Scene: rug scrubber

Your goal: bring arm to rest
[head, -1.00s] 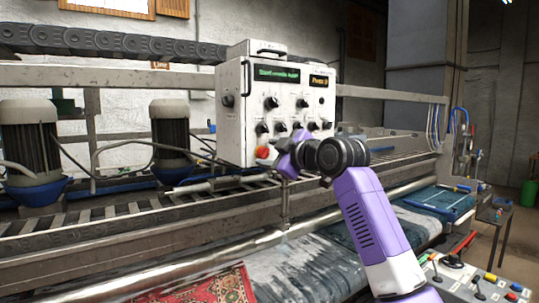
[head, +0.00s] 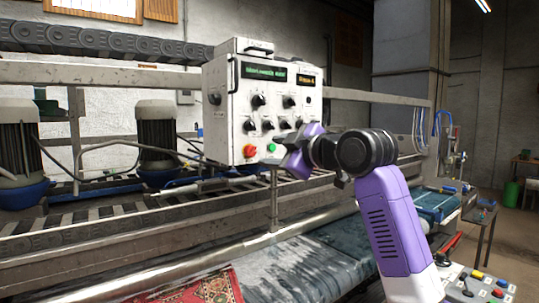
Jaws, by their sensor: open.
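My gripper (head: 285,153) is in the middle of the head view, in front of the lower right part of the white control box (head: 225,110). My purple arm reaches up to it from the lower right. The jaws are open and I see nothing held in them. The fingertips are near a green button (head: 271,148); I cannot tell whether they touch the box. A red button (head: 249,151) sits to the left of the green one. The box has several black knobs and two lit displays (head: 263,72), whose text is blurred.
The rug machine's metal rails (head: 110,240) run across the view behind and below my arm. A red patterned rug (head: 215,290) lies on the wet belt (head: 310,262). A second panel with coloured buttons (head: 480,285) is at the lower right. Open floor (head: 515,235) shows at the right.

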